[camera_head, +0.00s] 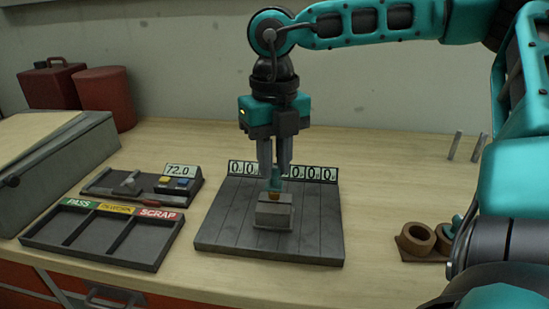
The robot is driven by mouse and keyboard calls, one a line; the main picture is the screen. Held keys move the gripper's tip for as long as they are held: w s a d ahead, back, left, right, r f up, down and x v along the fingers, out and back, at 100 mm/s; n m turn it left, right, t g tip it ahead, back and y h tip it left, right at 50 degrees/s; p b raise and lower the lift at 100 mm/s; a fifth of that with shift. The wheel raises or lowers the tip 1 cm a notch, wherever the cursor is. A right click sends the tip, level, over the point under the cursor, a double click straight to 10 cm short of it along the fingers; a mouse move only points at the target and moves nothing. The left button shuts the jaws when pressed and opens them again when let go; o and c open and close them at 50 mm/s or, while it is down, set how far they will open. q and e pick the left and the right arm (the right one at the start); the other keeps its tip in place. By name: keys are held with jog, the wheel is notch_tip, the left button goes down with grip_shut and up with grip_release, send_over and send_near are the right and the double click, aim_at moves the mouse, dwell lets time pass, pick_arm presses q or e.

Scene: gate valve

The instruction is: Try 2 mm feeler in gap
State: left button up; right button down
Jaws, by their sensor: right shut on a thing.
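My right gripper (274,170) points straight down over the dark grooved plate (222,228) in the middle of the bench. It is shut on a small teal piece (275,184), which looks like a feeler handle; I cannot read its size. The piece is directly above a grey block (273,216) on the plate. Its lower end meets the top of the block in the picture; I cannot tell whether it is in a gap or only touching. My left gripper is not in view.
Number displays (313,173) stand behind the plate. A PASS/SCRAP tray (92,242) and a gauge reading 72.0 (180,172) lie to the left. Brown rings (418,238) and two grey pins (454,145) are at right. Red containers (105,95) stand at back left.

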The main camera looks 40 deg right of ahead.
jog(key=shift+f+b, duration=0.1)
jog(key=shift+b, duration=0.25)
dwell(0.7)
jog(key=shift+b, duration=0.5)
dwell(1.3)
dwell(0.7)
jog(key=shift+f+b, duration=0.9)
jog(key=shift+b, duration=0.1)
dwell(0.6)
jog(key=shift+f+b, duration=0.7)
jog(key=shift+b, duration=0.05)
dwell(0.6)
jog(key=shift+r, duration=0.2)
dwell(0.7)
jog(key=shift+r+p, duration=0.6)
jog(key=shift+r, duration=0.15)
